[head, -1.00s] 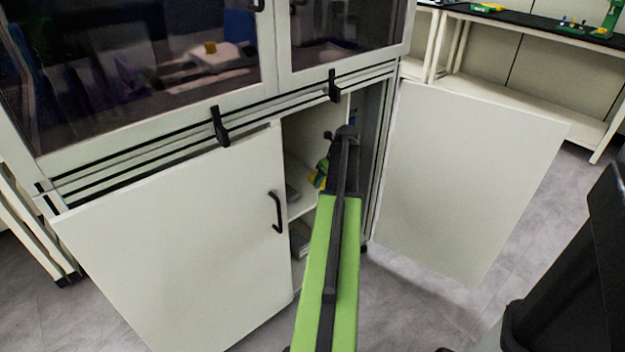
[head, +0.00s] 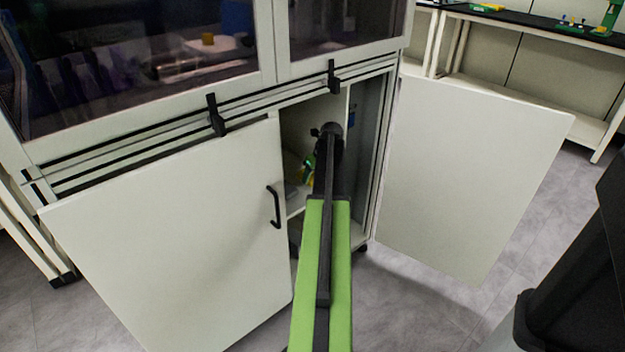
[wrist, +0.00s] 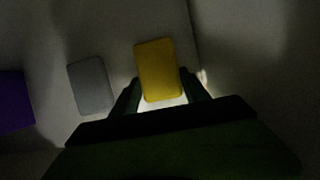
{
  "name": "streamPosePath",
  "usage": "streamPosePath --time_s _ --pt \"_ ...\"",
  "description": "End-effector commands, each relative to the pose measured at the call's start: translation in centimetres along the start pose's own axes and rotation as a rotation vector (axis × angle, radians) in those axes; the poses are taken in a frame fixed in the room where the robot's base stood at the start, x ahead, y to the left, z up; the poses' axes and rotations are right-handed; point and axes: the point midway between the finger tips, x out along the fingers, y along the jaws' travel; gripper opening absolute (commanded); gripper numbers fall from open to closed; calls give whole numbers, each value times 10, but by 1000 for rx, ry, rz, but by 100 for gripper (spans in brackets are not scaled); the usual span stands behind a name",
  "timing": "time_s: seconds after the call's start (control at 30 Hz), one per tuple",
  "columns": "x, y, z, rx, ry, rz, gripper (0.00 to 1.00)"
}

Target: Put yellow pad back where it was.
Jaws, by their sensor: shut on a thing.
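In the wrist view the yellow pad (wrist: 158,68) stands out between the two dark fingertips of my gripper (wrist: 160,92), which is shut on it. A grey pad (wrist: 90,85) lies to its left, apart from it. In the head view my gripper (head: 309,168) is inside the open lower cabinet, mostly hidden behind my arm. Only a small bit of yellow shows there. I cannot tell whether the yellow pad touches the shelf under it.
A purple thing (wrist: 14,108) is at the left edge of the wrist view. The left cabinet door (head: 170,230) and right cabinet door (head: 470,180) stand open on both sides of my arm. The shelf (head: 298,203) shows partly. The cabinet inside is dark.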

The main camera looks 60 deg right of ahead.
Motion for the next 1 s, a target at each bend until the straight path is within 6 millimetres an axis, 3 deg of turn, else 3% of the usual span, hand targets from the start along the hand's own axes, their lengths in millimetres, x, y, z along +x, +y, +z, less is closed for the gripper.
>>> streamPosePath --time_s 0.13,0.17,0.3,0.73,0.87,1.0 --pt "2 0 -1 0 0 0 21" --pt "2 0 0 0 0 0 56" --pt "1 0 0 0 0 0 74" --pt "-7 0 2 0 0 0 75" --pt "-25 1 3 0 0 0 75" --pt "-56 1 4 1 -1 0 75"
